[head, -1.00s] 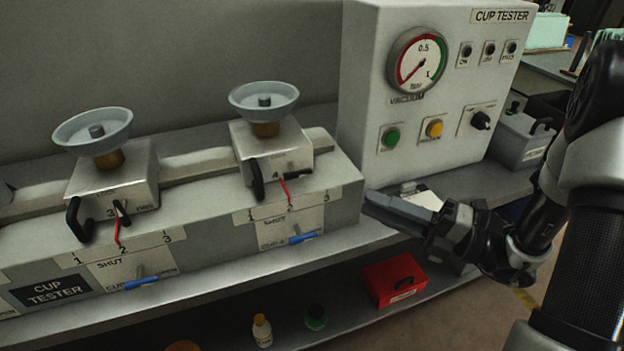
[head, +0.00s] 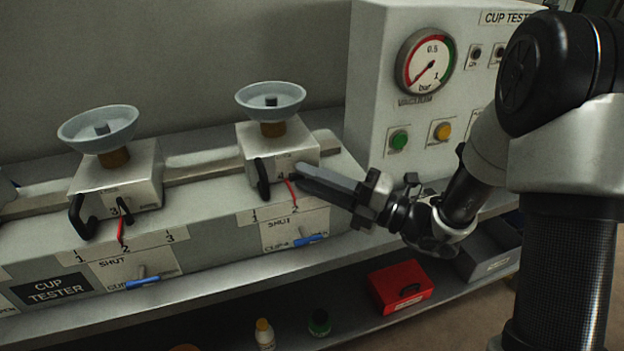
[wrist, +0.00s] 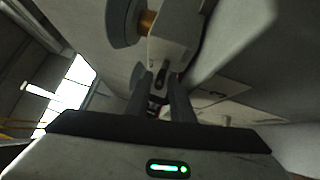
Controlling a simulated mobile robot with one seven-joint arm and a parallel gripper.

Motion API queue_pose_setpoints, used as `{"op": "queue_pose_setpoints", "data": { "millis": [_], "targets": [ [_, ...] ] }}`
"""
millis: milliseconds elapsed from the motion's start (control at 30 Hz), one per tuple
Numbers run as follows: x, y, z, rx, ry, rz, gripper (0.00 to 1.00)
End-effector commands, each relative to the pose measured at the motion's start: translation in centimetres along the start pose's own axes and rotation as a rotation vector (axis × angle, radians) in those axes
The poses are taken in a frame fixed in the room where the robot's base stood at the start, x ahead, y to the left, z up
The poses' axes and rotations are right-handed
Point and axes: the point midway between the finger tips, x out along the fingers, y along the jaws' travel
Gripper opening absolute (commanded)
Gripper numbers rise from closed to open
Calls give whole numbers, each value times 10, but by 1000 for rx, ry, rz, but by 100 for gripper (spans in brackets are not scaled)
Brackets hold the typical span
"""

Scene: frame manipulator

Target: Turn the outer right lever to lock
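The right carriage (head: 290,143) is a white block with a grey cup (head: 270,97) on top, marked 4. A black hook handle (head: 261,180) is on its left side and a red pointer (head: 291,191) hangs below. My gripper (head: 300,172) points left, with its fingertips at the right part of the block's front face. They cover the small lever area there. In the wrist view my gripper's two fingers (wrist: 164,82) are apart, and a small dark lever (wrist: 163,73) on the block shows between and just beyond their tips. I cannot tell whether they touch it.
The left carriage (head: 118,177), marked 3, has its own black handle and small lever. Blue valve levers (head: 143,283) sit low on the bench front. The gauge panel (head: 375,65) stands behind my arm. A red box (head: 401,286) is on the lower shelf.

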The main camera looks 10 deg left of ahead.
Motion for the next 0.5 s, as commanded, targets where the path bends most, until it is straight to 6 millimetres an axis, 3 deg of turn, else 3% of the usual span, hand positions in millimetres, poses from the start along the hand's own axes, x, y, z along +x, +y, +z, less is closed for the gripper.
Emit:
{"op": "queue_pose_setpoints", "data": {
  "millis": [133,267,500],
  "targets": [
    [0,0,0,-1,0,0,21],
    [0,0,0,-1,0,0,1],
    [0,2,0,-6,1,-5,0]
  ]
}}
